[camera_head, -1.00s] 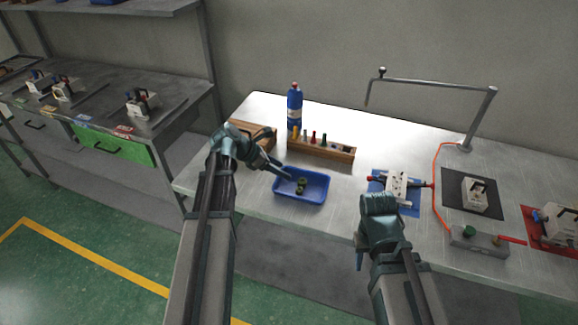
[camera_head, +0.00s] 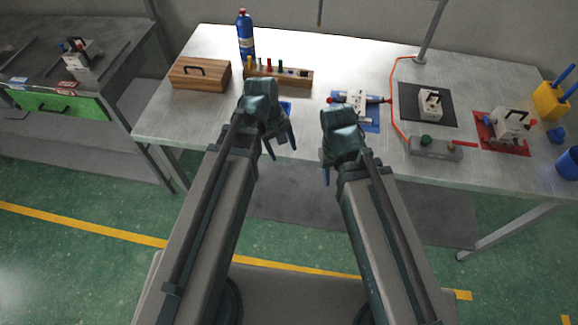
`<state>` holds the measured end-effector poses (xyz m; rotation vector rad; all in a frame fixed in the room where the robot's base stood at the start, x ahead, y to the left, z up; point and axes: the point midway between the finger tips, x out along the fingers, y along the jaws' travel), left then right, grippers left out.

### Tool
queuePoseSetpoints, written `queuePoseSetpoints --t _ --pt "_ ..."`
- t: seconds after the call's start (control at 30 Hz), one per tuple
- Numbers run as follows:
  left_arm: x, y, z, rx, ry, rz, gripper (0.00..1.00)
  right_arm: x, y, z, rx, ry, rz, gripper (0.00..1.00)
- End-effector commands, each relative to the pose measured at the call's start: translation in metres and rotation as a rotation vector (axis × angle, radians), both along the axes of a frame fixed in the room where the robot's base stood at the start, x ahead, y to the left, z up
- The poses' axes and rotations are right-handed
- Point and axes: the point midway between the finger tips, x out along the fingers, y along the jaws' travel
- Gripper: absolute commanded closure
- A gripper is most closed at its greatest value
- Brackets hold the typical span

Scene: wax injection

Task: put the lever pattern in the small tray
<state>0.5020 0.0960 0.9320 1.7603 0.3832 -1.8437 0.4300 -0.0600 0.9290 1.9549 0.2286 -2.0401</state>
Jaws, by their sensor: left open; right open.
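The small blue tray (camera_head: 287,107) stands on the metal table. My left gripper and forearm cover most of it, so only a bit of its right side shows and its contents are hidden. I cannot make out the lever pattern in this view. My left gripper (camera_head: 280,144) is open, in front of the tray on my side, its fingers pointing down and toward me. My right gripper (camera_head: 327,172) is open near the table's front edge, below the clamped white mould on a blue mat (camera_head: 369,125).
Behind the tray are a tool rack (camera_head: 298,80), a wooden box (camera_head: 200,74) and a blue bottle (camera_head: 246,38). To the right are a black mat (camera_head: 410,112), a grey control box (camera_head: 434,149), a red mat (camera_head: 487,131) and a yellow bin (camera_head: 549,101).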

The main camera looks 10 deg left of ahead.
Motion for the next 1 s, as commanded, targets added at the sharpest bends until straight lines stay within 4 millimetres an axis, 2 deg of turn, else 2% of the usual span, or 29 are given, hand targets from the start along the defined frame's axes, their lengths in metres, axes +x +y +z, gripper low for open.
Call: queuePoseSetpoints --t 0.03,0.1,0.2,0.33,0.5,1.0 --pt "-0.02 -0.013 -0.002 0.056 -0.009 -0.181 0.32 0.0 0.0 0.0 0.0 0.0 0.0 0.58" --pt "-0.037 -0.022 -0.004 0.125 -0.016 -0.404 0.32 0.0 0.0 0.0 0.0 0.0 0.0 0.58" --pt "-0.055 -0.03 -0.004 0.2 -0.016 -0.656 0.32 0.0 0.0 0.0 0.0 0.0 0.0 0.58" --pt "-0.068 -0.034 -0.003 0.257 -0.009 -0.859 0.32 0.0 0.0 0.0 0.0 0.0 0.0 0.58" --pt "-0.072 -0.036 -0.003 0.281 -0.004 -0.946 0.32 0.0 0.0 0.0 0.0 0.0 0.0 0.58" --pt "-0.072 -0.036 -0.003 0.279 -0.004 -0.943 0.32 0.0 0.0 0.0 0.0 0.0 0.0 0.58"
